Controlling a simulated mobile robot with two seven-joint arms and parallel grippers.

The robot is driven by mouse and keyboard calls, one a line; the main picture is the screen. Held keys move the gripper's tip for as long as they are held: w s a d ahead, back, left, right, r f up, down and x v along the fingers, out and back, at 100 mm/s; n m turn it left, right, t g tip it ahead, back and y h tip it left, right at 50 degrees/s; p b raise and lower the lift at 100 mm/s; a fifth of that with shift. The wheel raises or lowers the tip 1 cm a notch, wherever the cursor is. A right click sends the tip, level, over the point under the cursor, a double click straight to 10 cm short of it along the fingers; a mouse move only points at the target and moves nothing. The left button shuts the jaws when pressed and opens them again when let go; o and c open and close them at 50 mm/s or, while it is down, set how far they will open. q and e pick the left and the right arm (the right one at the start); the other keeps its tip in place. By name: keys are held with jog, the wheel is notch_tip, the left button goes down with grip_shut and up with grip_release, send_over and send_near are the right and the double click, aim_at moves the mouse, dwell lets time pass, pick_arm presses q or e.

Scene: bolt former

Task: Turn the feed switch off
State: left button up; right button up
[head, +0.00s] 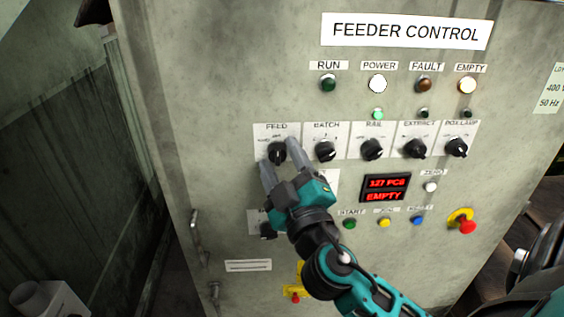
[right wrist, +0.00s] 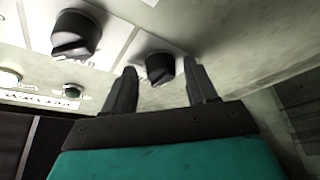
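The feed switch (head: 277,152) is a black rotary knob on a white plate marked FEED, at the left end of a row of knobs on the feeder control panel. My right gripper (head: 279,154) is at this knob, with its two fingers apart, one on each side of it in the head view. In the right wrist view the feed knob (right wrist: 160,67) shows between the two open fingertips (right wrist: 162,82). I see gaps beside it there, and I cannot tell whether a finger touches it. My left gripper is not in view.
The batch knob (head: 325,151) is close on the right of the feed knob. Below are a red display (head: 386,188) reading 127 PCS and EMPTY, several push buttons, and a red emergency stop (head: 466,226). A door handle (head: 196,232) sticks out at the lower left.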

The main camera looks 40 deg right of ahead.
jog(key=shift+f, duration=0.1)
jog(key=shift+s+f, duration=0.1)
jog(key=shift+s, duration=0.1)
jog(key=b+v, duration=0.2)
jog(key=v, duration=1)
jog(key=shift+s+a+b, duration=0.15)
jog(key=shift+s+b, duration=0.1)
jog(key=shift+b, duration=0.05)
jog(key=a+f+m+g+y, duration=0.1)
jog(key=a+f+g+y, duration=0.1)
jog(key=f, duration=0.8)
jog(key=a+f+m+g+y, duration=0.1)
jog(key=a+f+g+y, duration=0.1)
jog(key=f, duration=0.8)
jog(key=a+f+m+g+y, duration=0.1)
jog(key=f+g, duration=0.4)
jog(key=f, duration=0.5)
jog(key=shift+w+a+f+m+g+y, duration=0.3)
jog(key=shift+w+a+f+m+y, duration=0.15)
jog(key=shift+y, duration=0.75)
